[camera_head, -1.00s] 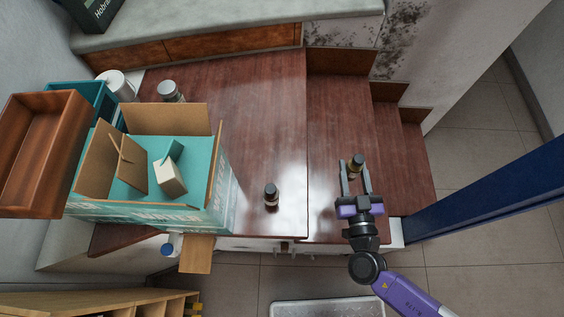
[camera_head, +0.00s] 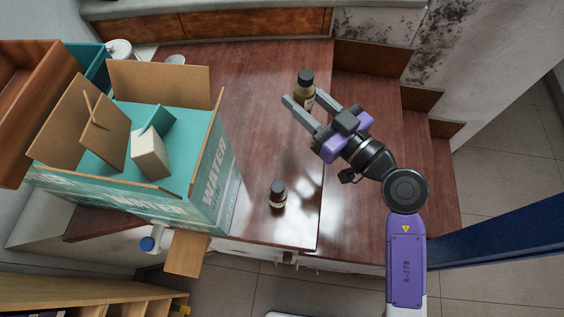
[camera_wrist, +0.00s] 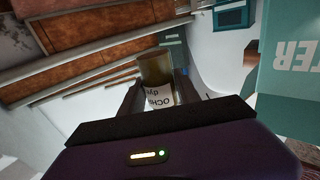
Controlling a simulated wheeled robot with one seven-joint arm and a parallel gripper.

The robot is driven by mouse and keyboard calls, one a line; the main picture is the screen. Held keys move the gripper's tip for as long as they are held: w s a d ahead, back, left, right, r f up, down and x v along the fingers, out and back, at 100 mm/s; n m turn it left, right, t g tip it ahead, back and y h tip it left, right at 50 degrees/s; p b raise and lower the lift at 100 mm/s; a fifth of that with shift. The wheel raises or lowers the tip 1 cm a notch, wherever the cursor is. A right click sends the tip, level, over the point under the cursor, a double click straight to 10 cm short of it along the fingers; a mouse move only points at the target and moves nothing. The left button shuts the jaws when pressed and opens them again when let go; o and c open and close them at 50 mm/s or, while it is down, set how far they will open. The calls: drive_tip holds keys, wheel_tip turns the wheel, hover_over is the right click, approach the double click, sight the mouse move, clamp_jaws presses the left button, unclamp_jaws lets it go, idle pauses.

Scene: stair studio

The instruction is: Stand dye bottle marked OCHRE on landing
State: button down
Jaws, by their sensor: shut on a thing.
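The dye bottle (camera_head: 304,86), dark-capped with an amber body, is between the fingers of my gripper (camera_head: 307,100). In the wrist view its pale label (camera_wrist: 160,101) reads "OCH…" and "dye", partly hidden by the fingers. My gripper is shut on it. In the head view it overlaps the right part of the landing (camera_head: 250,110), the broad red-brown wooden platform. It looks raised above the wood, but its exact height cannot be told.
A second dark-capped bottle (camera_head: 278,196) stands near the landing's front edge. An open teal WATER carton (camera_head: 215,190) fills the left. Steps (camera_head: 365,200) descend to the right. A blue-capped bottle (camera_head: 152,241) is below the carton. The landing's middle is clear.

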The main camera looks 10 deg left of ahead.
drive_tip(key=s+a+r+n+g+y, duration=0.2)
drive_tip(key=s+a+r+n+g, duration=0.1)
drive_tip(key=s+r+g, duration=0.1)
wheel_tip(320, 180, down, 19)
drive_tip(key=b, duration=0.7)
drive_tip(key=shift+s+d+b, duration=0.1)
drive_tip(key=shift+s+b, duration=0.05)
drive_tip(key=shift+b, duration=0.25)
drive_tip(key=c, duration=0.9)
unclamp_jaws()
drive_tip(key=shift+f, duration=0.15)
drive_tip(key=shift+o, duration=0.2)
